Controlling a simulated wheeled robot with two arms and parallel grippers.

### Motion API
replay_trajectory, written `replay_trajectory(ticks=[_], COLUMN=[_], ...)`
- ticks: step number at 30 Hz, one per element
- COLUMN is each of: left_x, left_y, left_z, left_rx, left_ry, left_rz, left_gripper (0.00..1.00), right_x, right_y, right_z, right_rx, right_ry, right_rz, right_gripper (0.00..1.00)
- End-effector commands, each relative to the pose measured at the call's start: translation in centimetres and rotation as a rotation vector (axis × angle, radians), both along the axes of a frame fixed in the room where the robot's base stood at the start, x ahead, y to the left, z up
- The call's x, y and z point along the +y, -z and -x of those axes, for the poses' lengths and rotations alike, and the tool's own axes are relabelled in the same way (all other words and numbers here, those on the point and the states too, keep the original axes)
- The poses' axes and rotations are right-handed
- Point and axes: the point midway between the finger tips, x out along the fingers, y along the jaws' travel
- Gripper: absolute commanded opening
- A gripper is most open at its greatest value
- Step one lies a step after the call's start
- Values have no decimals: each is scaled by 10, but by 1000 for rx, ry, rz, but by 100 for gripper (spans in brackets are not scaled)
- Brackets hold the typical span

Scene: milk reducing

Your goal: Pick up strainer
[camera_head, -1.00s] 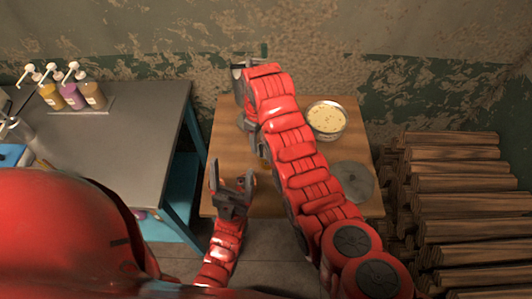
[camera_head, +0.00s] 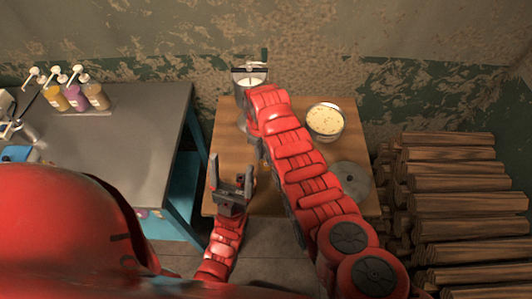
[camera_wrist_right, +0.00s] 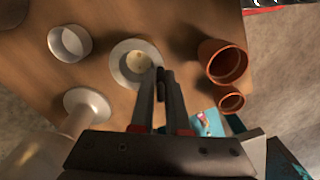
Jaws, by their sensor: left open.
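I cannot clearly pick out a strainer. A metal container (camera_head: 250,77) stands at the back left of the wooden table, with a dark bar across its top. My right arm reaches toward it, and its links hide the gripper in the head view. In the right wrist view, my right gripper (camera_wrist_right: 158,73) has its fingers close together over a pale bowl (camera_wrist_right: 121,69). A dark piece shows between them, and I cannot tell what it is or whether it is gripped. My left gripper (camera_head: 231,174) is open and empty at the table's front left edge.
A bowl of pale food (camera_head: 325,121) and a grey round lid (camera_head: 352,182) sit right on the wooden table (camera_head: 225,150). Stacked logs (camera_head: 450,200) stand right of it. A grey table (camera_head: 120,135) with pump bottles (camera_head: 76,96) is at left. Brown pots (camera_wrist_right: 222,62) show in the wrist view.

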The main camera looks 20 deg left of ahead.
Motion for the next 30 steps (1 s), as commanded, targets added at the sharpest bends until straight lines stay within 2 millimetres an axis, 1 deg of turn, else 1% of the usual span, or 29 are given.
replay_trajectory(ticks=[19, 25, 30], left_x=[0, 0, 0], left_y=[2, 6, 10], left_z=[0, 0, 0], left_rx=[0, 0, 0], left_ry=[0, 0, 0], left_rz=[0, 0, 0], left_gripper=[78, 78, 78], right_x=[1, 5, 9], right_y=[-3, -14, -27], right_z=[-1, -4, -6], right_rx=[0, -2, -2], right_ry=[0, 2, 3], right_rz=[-1, -1, -1], right_gripper=[0, 0, 0])
